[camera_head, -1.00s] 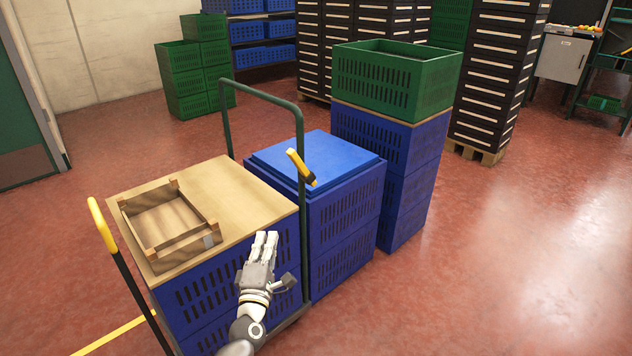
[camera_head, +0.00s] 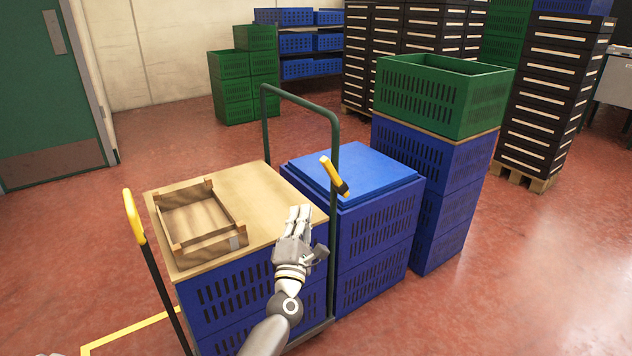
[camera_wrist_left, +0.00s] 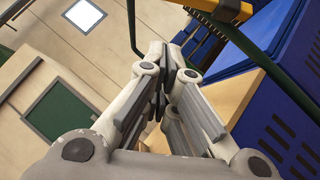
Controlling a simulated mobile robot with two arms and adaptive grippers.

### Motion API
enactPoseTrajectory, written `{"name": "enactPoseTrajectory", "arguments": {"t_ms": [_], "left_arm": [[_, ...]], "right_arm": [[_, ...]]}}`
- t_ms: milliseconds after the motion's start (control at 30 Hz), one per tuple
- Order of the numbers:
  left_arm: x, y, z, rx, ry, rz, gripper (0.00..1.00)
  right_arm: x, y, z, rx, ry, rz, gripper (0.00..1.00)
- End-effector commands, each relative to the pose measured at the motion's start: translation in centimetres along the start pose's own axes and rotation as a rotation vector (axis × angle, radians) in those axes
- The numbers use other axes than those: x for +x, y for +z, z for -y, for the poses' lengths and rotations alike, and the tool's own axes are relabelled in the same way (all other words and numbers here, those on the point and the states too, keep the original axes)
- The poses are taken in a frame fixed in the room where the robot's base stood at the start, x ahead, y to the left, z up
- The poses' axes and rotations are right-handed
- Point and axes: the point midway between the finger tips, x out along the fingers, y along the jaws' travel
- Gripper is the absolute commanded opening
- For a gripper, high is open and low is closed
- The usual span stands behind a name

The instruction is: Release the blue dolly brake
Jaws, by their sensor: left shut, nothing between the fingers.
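A dolly with a green tube handle (camera_head: 334,140) carries blue crates (camera_head: 255,290) under a wooden board (camera_head: 262,190). A yellow lever with a black end (camera_head: 334,174) is on the handle's near post. A second yellow grip on a black bar (camera_head: 133,215) stands at the left corner. I cannot tell which part is the brake. My left gripper (camera_head: 300,212) is shut and empty, in front of the board's right edge, below and left of the lever. In the left wrist view its fingers (camera_wrist_left: 166,62) are together, below a yellow bar (camera_wrist_left: 205,8).
A wooden tray (camera_head: 200,218) lies on the board. Blue crates with a blue lid (camera_head: 352,172) stand right of the dolly. Behind is a taller blue stack with a green crate (camera_head: 440,95) on top. The red floor (camera_head: 540,270) is clear at the right.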

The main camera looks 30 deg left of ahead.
Motion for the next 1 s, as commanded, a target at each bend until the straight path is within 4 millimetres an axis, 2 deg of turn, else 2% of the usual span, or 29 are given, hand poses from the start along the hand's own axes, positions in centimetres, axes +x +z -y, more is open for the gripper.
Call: {"name": "enactPoseTrajectory", "arguments": {"t_ms": [100,367,400,633,1000], "left_arm": [[2.7,0.0,-0.1,0.002,0.004,0.0,0.0],[7.6,0.0,0.0,0.001,0.002,0.0,0.0],[8.1,0.8,-0.1,-0.002,0.002,0.001,0.0],[9.8,2.5,0.0,0.001,-0.001,0.0,0.0],[10.1,2.9,0.0,0.002,0.0,0.0,0.0]], "right_arm": [[0.1,0.0,0.0,0.0,0.0,0.0,0.0],[0.6,0.2,0.0,0.0,0.0,0.0,0.0],[0.4,0.2,0.0,0.0,0.0,0.001,0.0],[0.3,0.1,0.0,0.0,0.0,0.001,0.0],[0.3,0.1,0.0,0.0,0.0,0.0,0.0]]}}
